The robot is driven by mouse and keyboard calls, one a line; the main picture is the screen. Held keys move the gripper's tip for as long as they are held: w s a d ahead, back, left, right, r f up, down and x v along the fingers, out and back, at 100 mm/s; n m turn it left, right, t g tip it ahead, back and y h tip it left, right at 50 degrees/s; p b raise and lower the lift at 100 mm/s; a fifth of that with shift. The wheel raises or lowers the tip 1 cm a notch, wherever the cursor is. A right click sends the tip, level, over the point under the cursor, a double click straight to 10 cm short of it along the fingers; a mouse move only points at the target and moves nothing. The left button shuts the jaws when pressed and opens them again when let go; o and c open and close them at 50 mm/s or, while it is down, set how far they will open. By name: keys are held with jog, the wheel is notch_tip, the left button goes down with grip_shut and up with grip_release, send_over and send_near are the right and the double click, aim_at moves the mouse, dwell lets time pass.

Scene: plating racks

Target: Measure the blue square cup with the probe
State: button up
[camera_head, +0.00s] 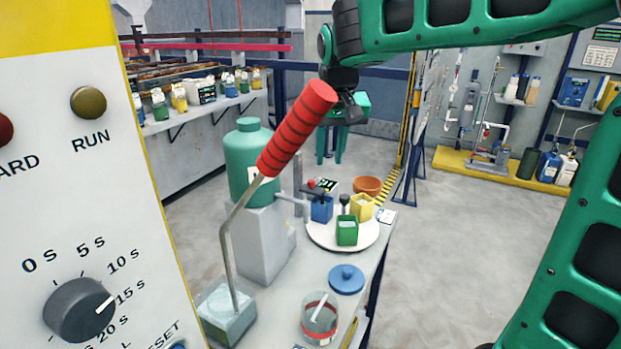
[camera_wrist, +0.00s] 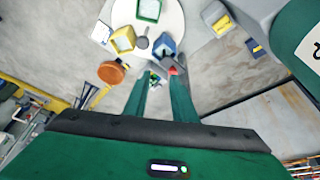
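The blue square cup (camera_head: 321,209) stands upright on a round white plate (camera_head: 316,236), beside a yellow square cup (camera_head: 362,208) and a green one (camera_head: 347,232). The blue cup also shows in the wrist view (camera_wrist: 164,44). A dark piece with a red knob (camera_head: 312,184), possibly the probe, is at the blue cup's back edge; its red end shows in the wrist view (camera_wrist: 173,71). My gripper (camera_head: 352,112) is above and behind the plate. In the wrist view its green fingers (camera_wrist: 161,76) are apart, with nothing visibly held.
A teal container (camera_head: 248,160) on a grey stand is left of the plate. A blue lid (camera_head: 346,279) and a glass beaker (camera_head: 320,320) are in front. A red-handled tool (camera_head: 295,130) rises at the left. Open floor lies right of the table.

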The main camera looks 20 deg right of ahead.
aim_at(312, 181)
jog(key=w+f, duration=0.2)
jog(key=f, duration=0.1)
jog(key=w+a+f, duration=0.1)
jog(key=w+f, duration=0.1)
jog(key=f, duration=0.1)
jog(key=w+a+f, duration=0.1)
jog(key=w+f, duration=0.1)
jog(key=f, duration=0.1)
jog(key=shift+a, duration=0.1)
dwell(0.3)
